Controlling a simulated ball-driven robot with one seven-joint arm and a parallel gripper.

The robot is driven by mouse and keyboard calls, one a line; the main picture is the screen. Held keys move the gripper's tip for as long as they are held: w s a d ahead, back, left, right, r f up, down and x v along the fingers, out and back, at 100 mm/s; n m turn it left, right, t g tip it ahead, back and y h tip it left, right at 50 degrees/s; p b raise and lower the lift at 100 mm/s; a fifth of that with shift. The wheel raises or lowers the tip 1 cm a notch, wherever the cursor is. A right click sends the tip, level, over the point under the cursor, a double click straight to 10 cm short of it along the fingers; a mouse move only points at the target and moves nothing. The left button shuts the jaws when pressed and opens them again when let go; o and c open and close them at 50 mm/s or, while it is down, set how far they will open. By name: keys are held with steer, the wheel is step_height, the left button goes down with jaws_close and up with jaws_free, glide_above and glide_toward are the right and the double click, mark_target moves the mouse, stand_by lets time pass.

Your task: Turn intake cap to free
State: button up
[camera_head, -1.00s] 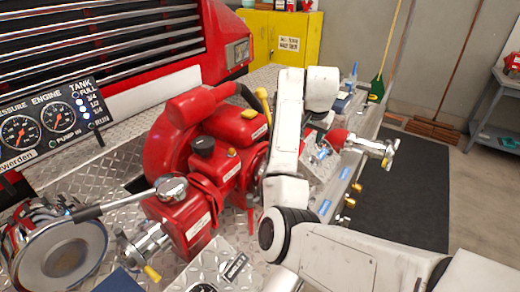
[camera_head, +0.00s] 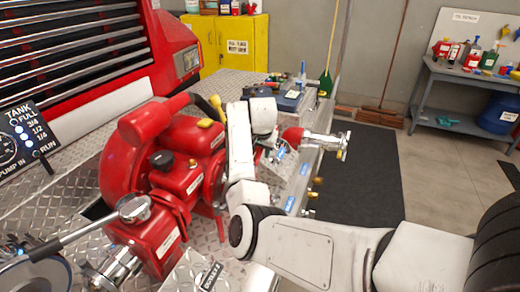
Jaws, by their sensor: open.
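A large round grey cap (camera_head: 38,277), which may be the intake cap, is at the lower left and is largely cut off by the frame edge. Its label cannot be read. The red pump (camera_head: 180,170) fills the left middle. My white arm rises on the right side of the pump and bends over at the top. My gripper (camera_head: 278,153) shows only small and partly hidden below the wrist, near a red cone-shaped fitting (camera_head: 292,134). It is open, with nothing seen in it, and well away from the grey cap.
A long lever (camera_head: 85,230) crosses above the grey cap. A silver outlet (camera_head: 118,268) sticks out at the pump's lower front, and another silver coupling (camera_head: 325,140) at the right.

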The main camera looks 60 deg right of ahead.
steer(key=shift+f, duration=0.1)
jaws_close()
stand_by(0.4)
